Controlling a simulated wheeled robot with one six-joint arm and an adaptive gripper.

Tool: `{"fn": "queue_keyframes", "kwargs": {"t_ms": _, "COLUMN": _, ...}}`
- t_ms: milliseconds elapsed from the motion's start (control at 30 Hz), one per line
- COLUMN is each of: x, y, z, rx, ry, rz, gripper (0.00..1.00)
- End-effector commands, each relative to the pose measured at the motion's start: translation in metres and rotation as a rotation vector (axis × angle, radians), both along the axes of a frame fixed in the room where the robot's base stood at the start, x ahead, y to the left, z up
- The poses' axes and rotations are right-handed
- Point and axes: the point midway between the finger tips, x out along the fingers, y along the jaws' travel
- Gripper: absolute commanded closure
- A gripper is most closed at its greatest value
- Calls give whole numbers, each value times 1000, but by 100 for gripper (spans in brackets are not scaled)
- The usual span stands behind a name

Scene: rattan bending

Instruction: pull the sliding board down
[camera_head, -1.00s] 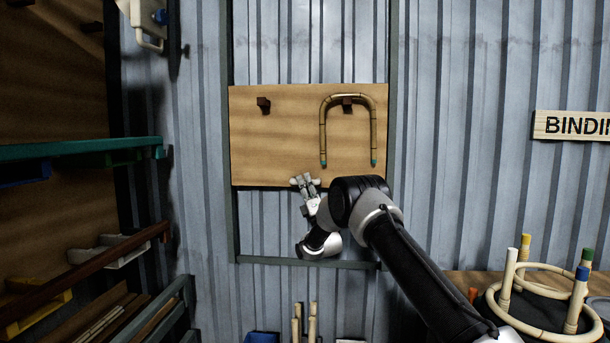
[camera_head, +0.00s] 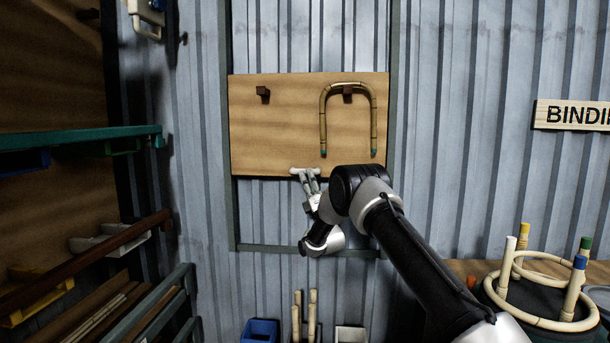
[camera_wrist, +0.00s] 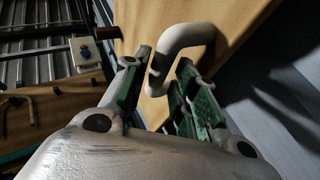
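The sliding board (camera_head: 275,130) is a light wooden panel in a dark frame on the corrugated wall, in the head view. A pale handle (camera_head: 303,171) is at its lower edge. In the wrist view the handle (camera_wrist: 184,38) is a bent, light bar standing out from the wooden board (camera_wrist: 232,22). My gripper (camera_head: 312,184) is just below the handle in the head view. In the wrist view its two green-padded fingers (camera_wrist: 160,100) are apart, with the bar's bent end between them. A gap shows beside the bar, and its contact with the pads is unclear.
A U-shaped rattan piece (camera_head: 323,115) hangs on a peg of the board; another peg (camera_head: 263,92) is bare. The frame's lower rail (camera_head: 275,248) lies below, with open wall between. Shelves (camera_head: 90,140) stand left, a rattan frame (camera_head: 540,315) lower right.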

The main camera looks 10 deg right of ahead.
Motion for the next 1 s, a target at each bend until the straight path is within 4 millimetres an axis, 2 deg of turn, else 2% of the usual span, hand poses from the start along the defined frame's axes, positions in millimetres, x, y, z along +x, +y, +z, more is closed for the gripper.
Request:
{"fn": "queue_keyframes", "kwargs": {"t_ms": 200, "x": -30, "y": -11, "z": -39, "rx": -1, "ry": 4, "rz": -1, "gripper": 72}}
{"fn": "queue_keyframes", "kwargs": {"t_ms": 433, "x": -52, "y": -18, "z": -66, "rx": -1, "ry": 3, "rz": 0, "gripper": 72}}
{"fn": "queue_keyframes", "kwargs": {"t_ms": 933, "x": -57, "y": -19, "z": -72, "rx": 24, "ry": 12, "rz": 30, "gripper": 72}}
{"fn": "queue_keyframes", "kwargs": {"t_ms": 1000, "x": -45, "y": -17, "z": -82, "rx": 67, "ry": 94, "rz": 91, "gripper": 72}}
